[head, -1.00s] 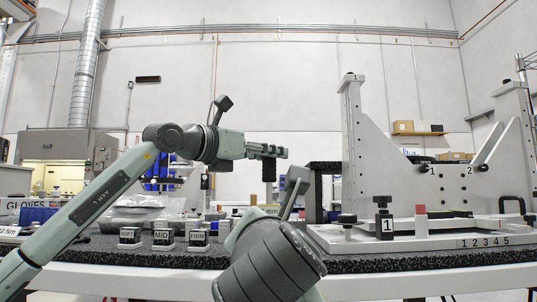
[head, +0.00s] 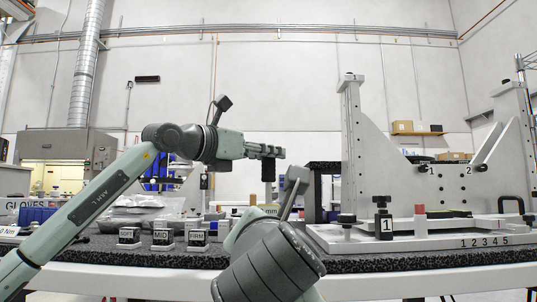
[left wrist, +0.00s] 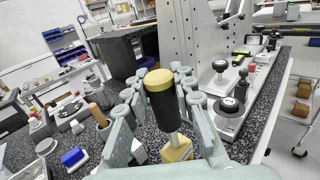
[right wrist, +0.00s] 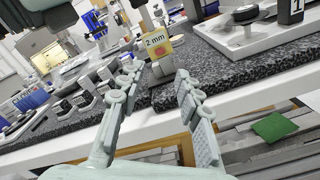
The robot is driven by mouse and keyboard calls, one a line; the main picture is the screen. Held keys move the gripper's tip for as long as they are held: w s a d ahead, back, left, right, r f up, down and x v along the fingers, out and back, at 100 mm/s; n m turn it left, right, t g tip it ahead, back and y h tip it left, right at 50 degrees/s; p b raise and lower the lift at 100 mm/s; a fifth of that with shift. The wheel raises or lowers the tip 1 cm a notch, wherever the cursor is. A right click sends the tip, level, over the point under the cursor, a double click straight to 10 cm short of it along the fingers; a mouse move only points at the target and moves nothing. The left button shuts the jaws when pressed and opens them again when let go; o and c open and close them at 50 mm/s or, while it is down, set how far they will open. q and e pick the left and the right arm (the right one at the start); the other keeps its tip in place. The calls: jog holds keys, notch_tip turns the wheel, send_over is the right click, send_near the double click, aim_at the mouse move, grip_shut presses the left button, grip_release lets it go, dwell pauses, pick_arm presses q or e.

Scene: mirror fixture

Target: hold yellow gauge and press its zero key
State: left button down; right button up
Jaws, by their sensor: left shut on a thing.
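The yellow gauge has a black handle with a yellow cap (left wrist: 159,82), a thin stem and a yellow lower body (left wrist: 178,150). My left gripper (left wrist: 161,98) is shut on the black handle, which also hangs under the fingers in the head view (head: 268,171). In the right wrist view the yellow body (right wrist: 156,42) reads "2 mm" and carries a small red patch (right wrist: 160,53); I cannot tell for sure that this is the zero key. My right gripper (right wrist: 153,88) is open and empty, fingers spread below the gauge; the head view hides its fingertips.
A grey fixture (head: 445,185) with knobs and numbered plates stands to the right. Several small labelled blocks (head: 162,240) stand on the speckled dark bench (head: 110,256) to the left. A green mat (right wrist: 274,127) lies low on the right in the right wrist view.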

jog(key=shift+c, duration=0.4)
grip_shut()
dwell(0.9)
